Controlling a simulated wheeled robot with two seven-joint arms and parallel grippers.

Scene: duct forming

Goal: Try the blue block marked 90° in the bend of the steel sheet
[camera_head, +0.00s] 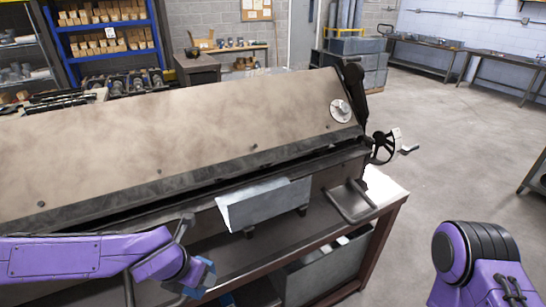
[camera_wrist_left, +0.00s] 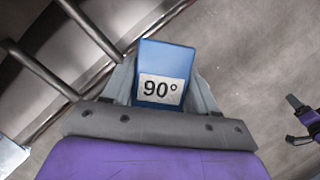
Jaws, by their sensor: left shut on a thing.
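The blue block (camera_wrist_left: 165,65) carries a white label reading 90° and sits between the fingers of my left gripper (camera_wrist_left: 161,92), which is shut on it. In the head view the block (camera_head: 207,273) shows only partly, beside the purple left wrist. The bent steel sheet (camera_head: 265,202) rests in front of the forming machine, above and to the right of the block and apart from it. My right gripper (camera_wrist_left: 293,121) shows small at the right edge of the left wrist view, its dark fingers apart and empty; in the head view only my right arm shows.
The forming machine (camera_head: 180,130) with its long tan face fills the left and middle. A handwheel (camera_head: 384,147) sticks out at its right end. A bent bar (camera_head: 350,202) lies right of the sheet. A grey bin (camera_head: 325,268) stands below.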

